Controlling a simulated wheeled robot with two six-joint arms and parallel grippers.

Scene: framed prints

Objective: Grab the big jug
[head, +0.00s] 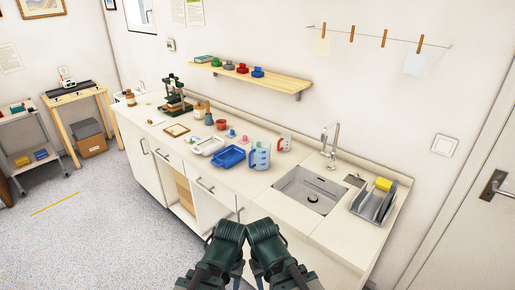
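The big jug (259,158) is pale and translucent with blue markings and a blue handle on its left side. It stands upright on the countertop, left of the sink. A smaller jug (285,143) with red markings stands just behind it to the right. My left gripper (237,270) and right gripper (257,272) are side by side at the bottom centre, in front of the counter and apart from both jugs. Their dark wrists hide most of the fingers, so their opening does not show.
A blue tray (229,157) and a white tray (209,146) lie left of the big jug. The sink (309,190) with a tall tap (333,140) is to its right, then a dish rack (373,206) with a yellow item. A wooden shelf (254,75) hangs above. Bare countertop (240,182) lies in front.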

